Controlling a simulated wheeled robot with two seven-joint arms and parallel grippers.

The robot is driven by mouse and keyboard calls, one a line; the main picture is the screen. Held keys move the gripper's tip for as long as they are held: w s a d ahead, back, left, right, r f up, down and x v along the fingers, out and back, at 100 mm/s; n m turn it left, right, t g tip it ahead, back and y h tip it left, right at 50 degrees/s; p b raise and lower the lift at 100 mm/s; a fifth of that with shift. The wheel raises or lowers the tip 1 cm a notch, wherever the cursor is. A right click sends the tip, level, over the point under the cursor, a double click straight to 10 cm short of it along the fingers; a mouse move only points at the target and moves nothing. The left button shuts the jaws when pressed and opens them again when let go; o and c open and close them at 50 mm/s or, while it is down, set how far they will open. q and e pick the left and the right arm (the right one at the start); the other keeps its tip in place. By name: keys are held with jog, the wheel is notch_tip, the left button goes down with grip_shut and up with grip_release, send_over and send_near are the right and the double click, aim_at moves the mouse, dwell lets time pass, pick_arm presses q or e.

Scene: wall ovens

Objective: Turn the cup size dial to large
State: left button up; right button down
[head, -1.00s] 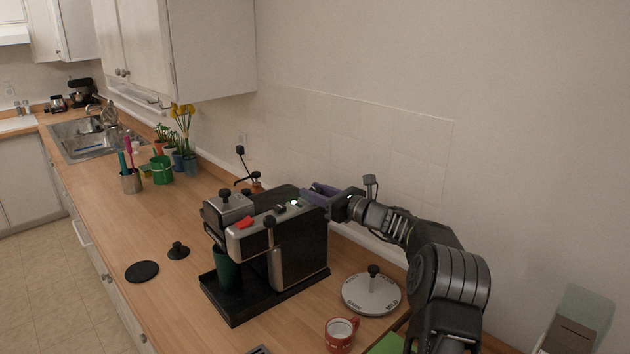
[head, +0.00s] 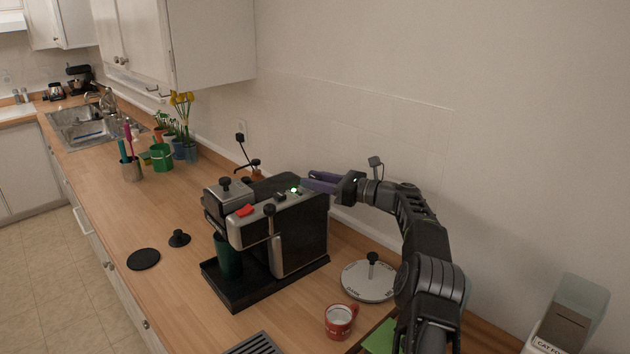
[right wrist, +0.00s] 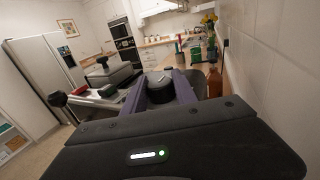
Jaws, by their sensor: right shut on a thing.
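The black and silver coffee machine (head: 300,240) stands on the wooden counter, with a dark green cup (head: 228,258) under its spout. My right gripper (head: 312,182) reaches in from the right to the back of the machine's top. In the right wrist view its purple fingers lie on both sides of a black round knob (right wrist: 160,90), apparently the cup size dial, and are shut on it. The dial's markings and setting cannot be read, and in the head view it is hidden or too small. My left gripper is not in view.
The wall is close behind my right arm.

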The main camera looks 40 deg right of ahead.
jog(key=shift+r, duration=0.1)
jog(key=c, duration=1)
grip_release()
jog(key=shift+s+d, duration=0.2)
jog(key=shift+s, duration=0.1)
jog(key=b+v, duration=0.3)
jog(key=v, duration=0.4)
